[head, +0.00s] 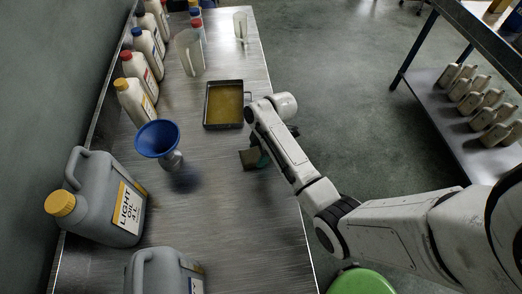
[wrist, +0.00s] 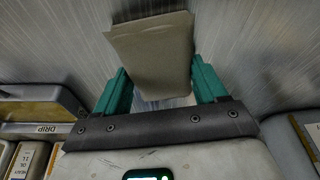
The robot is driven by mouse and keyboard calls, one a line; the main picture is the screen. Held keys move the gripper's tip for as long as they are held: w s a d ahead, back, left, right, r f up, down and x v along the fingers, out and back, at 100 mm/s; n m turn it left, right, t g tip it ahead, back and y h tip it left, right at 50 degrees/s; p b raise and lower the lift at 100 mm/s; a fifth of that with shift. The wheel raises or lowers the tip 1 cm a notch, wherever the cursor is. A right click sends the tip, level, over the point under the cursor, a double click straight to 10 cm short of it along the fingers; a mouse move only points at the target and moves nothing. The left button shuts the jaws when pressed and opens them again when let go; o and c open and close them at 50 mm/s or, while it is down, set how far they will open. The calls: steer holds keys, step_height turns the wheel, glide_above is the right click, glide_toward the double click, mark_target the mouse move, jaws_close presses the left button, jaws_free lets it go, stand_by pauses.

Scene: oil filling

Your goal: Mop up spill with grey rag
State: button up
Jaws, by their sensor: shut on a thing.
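My gripper (wrist: 160,88) is shut on the grey rag (wrist: 155,50), which hangs folded between its two teal fingers in the wrist view. In the head view the rag (head: 249,159) is at the right part of the metal bench, with my gripper (head: 262,158) partly hidden by my arm. I cannot tell whether the rag touches the bench. A dark blurred patch (head: 185,180) lies on the bench to the left of the rag, below the blue funnel; I cannot tell whether it is the spill or a shadow.
The blue funnel (head: 157,139) sits on a grey vessel (head: 171,160). A drip tray (head: 207,122) with yellowish liquid is behind my gripper. Grey oil jugs (head: 92,228) stand at the front left, white bottles (head: 135,101) along the wall. The bench's right edge is close to the rag.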

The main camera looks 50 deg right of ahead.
mark_target(248, 159)
steer(key=w+a, duration=0.1)
steer(key=a, duration=0.1)
steer(key=w+a, duration=0.1)
steer(key=a, duration=0.2)
steer(key=w+a, duration=0.1)
steer(key=a, duration=0.2)
steer(key=shift+w+a+p, duration=0.15)
steer(key=shift+w+p, duration=0.05)
steer(key=shift+p, duration=0.15)
steer(key=d+b, duration=0.2)
steer(key=d, duration=0.8)
steer(key=shift+s+a+p, duration=0.35)
steer(key=shift+a, duration=0.5)
steer(key=shift+s+a+p, duration=0.3)
steer(key=shift+s+a, duration=0.05)
steer(key=shift+a, duration=0.5)
steer(key=shift+s+a+p, duration=0.35)
steer(key=shift+a, duration=0.5)
steer(key=shift+r, duration=3.55)
steer(key=shift+a+f, duration=0.1)
